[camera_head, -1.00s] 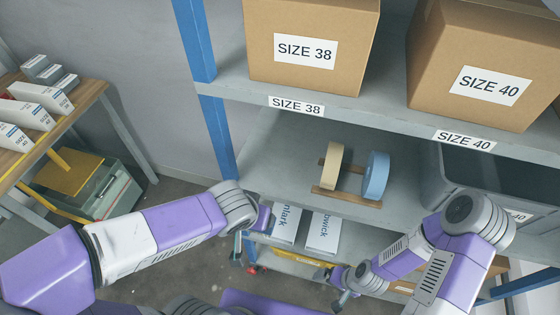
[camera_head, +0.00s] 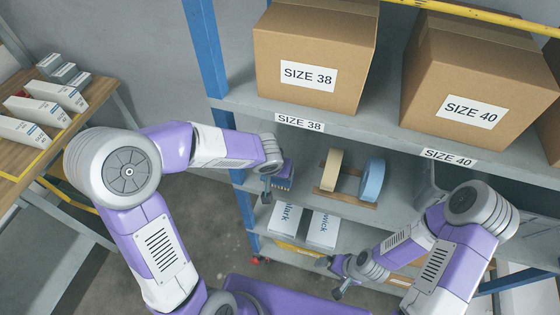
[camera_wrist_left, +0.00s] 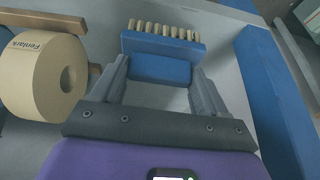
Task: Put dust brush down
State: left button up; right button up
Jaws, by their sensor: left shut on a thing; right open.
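The dust brush (camera_wrist_left: 162,45) is a blue block with a row of tan bristles. My left gripper (camera_wrist_left: 160,78) is shut on its blue body, one finger on each side. In the head view the brush (camera_head: 284,180) shows small beside my left gripper (camera_head: 268,190), at the left end of the middle shelf, left of the tape rolls. I cannot tell whether it touches the shelf. My right gripper (camera_head: 333,276) is open and empty, low in front of the shelves.
A cream tape roll (camera_head: 331,170) and a blue one (camera_head: 372,180) sit on a wooden holder. A blue rack post (camera_head: 207,60) stands left. White boxes (camera_head: 322,230) lie below. Large cartons (camera_head: 312,75) fill the upper shelf. The middle shelf's front (camera_head: 340,207) is bare.

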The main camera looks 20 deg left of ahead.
pick_arm(q)
jog(key=shift+w, duration=0.45)
jog(key=w+p, duration=0.1)
jog(key=w, duration=0.1)
jog(key=shift+w+d+r, duration=0.1)
jog(key=shift+w, duration=0.25)
jog(key=shift+f, duration=0.85)
jog(key=shift+f+b, duration=0.2)
jog(key=shift+b, duration=0.3)
jog(key=o, duration=0.9)
jog(key=shift+o, duration=0.2)
jog(key=shift+r, duration=0.15)
